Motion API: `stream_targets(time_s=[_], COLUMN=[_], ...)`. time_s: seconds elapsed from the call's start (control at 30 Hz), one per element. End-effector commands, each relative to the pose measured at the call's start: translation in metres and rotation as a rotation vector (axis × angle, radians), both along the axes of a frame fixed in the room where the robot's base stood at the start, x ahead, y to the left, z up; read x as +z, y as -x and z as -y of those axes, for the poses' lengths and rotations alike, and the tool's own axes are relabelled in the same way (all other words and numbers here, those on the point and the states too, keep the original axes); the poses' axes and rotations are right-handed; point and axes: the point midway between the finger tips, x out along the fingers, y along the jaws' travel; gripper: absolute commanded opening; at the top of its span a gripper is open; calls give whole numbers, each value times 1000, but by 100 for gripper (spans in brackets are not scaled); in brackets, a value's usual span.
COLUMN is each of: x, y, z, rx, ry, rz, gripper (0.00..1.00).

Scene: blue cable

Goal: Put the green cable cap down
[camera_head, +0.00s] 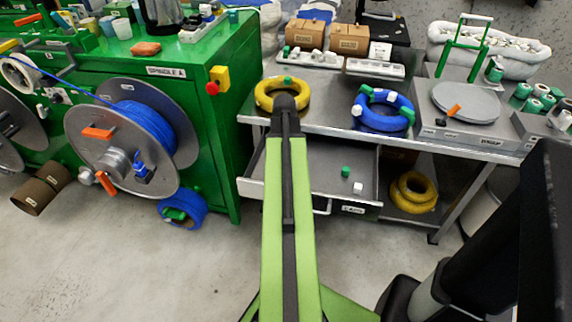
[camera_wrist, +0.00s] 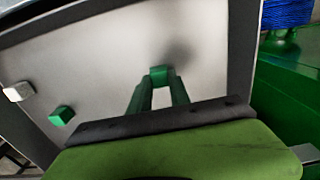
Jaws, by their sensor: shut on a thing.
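My gripper (camera_wrist: 159,82) is shut on a green cable cap (camera_wrist: 160,72) in the wrist view. The held cap is over the pale floor of the open drawer (camera_head: 312,168), with a soft dark shadow beside it; the gap to the floor is hard to judge. In the head view my arm hides the gripper and the held cap. A second green cap (camera_head: 345,171) lies in the drawer, and it also shows at the left of the wrist view (camera_wrist: 61,115). A white cap (camera_head: 357,187) lies near it, also in the wrist view (camera_wrist: 18,92).
The workbench (camera_head: 325,112) above the drawer carries a yellow coil (camera_head: 262,93), a blue coil (camera_head: 380,122) and a scale (camera_head: 465,136). The green spindle machine (camera_head: 225,140) stands close at the left. The drawer floor between the held cap and the loose caps is clear.

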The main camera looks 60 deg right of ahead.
Motion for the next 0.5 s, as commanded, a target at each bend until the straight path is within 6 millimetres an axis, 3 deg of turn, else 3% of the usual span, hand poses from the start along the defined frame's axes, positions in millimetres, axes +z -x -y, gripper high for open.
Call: stream_targets(time_s=[0.1,0.13,0.27,0.5], x=[-5,-3,-3,-3], y=[1,1,2,2], z=[1,1,1,2], rx=[-2,-2,-3,-4], ry=[0,0,0,0], rz=[0,0,0,0], gripper=[0,26,43,45])
